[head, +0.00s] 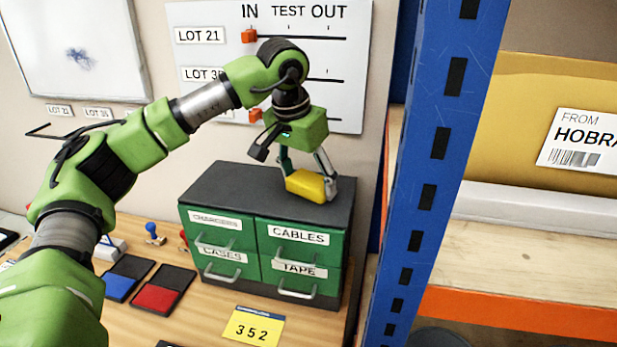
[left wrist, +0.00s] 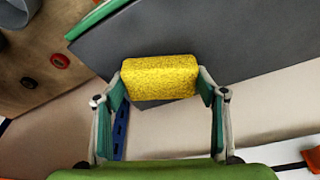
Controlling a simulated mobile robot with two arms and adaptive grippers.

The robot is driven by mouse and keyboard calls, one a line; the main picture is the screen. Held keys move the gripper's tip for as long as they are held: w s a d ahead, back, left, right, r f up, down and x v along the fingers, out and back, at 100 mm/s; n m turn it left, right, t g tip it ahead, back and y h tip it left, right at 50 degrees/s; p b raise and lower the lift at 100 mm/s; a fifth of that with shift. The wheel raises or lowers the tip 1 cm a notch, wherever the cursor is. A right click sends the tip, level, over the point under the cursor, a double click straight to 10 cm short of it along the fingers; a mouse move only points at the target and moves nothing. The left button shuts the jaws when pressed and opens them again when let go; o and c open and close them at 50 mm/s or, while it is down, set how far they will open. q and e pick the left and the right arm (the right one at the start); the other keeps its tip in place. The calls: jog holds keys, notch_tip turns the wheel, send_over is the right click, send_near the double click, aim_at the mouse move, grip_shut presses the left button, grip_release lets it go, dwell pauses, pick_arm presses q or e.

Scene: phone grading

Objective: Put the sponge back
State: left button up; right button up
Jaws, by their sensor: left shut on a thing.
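The yellow sponge (head: 306,186) is between the fingers of my left gripper (head: 309,176), at the right part of the dark top of the green drawer cabinet (head: 215,182). In the left wrist view the sponge (left wrist: 160,78) fills the gap between both fingertips of the left gripper (left wrist: 162,90), with the grey cabinet top (left wrist: 240,45) behind it. My left gripper is shut on the sponge. I cannot tell whether the sponge touches the cabinet top. My right gripper is not in view.
A blue rack post (head: 430,150) stands close to the right of the cabinet. A lot board (head: 345,60) hangs on the wall behind. Red and blue ink pads (head: 157,298), a stamp (head: 153,232) and a yellow 352 card (head: 253,326) lie on the desk. The cabinet top's left part is clear.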

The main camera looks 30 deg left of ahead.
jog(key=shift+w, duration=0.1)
pick_arm(q)
jog(key=o, duration=1.1)
jog(key=shift+d+f, duration=0.1)
jog(key=shift+f, duration=0.05)
jog(key=shift+c, duration=0.2)
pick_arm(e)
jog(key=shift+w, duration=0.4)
pick_arm(q)
jog(key=b+v, duration=0.2)
jog(key=v, duration=1)
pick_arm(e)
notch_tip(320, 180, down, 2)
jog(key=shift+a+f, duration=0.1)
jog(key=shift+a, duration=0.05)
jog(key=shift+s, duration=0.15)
